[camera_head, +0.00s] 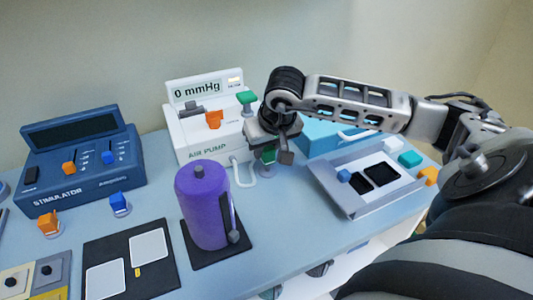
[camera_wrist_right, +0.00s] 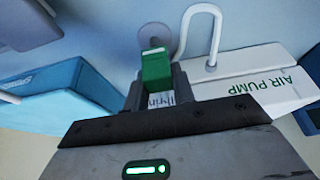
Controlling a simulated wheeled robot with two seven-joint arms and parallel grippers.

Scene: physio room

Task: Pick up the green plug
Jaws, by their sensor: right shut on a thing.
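The green plug (camera_head: 267,156) is at the back of the table, in front of the air pump (camera_head: 205,130). My right gripper (camera_head: 272,148) points down from above and is shut on it. In the right wrist view the green plug (camera_wrist_right: 155,66) sits between the fingers, over a round grey holder (camera_wrist_right: 160,38). I cannot tell whether the plug's lower end is clear of the holder. Another green-topped piece (camera_head: 247,98) sits on the air pump. My left gripper is not in view.
A purple cylinder (camera_head: 203,208) stands on a dark mat in front. The blue stimulator (camera_head: 80,158) is at left, with an orange plug (camera_head: 48,222) and a blue plug (camera_head: 120,204) before it. A grey tray (camera_head: 338,191) with pads lies at right. A light-blue box (camera_head: 318,142) is behind my gripper.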

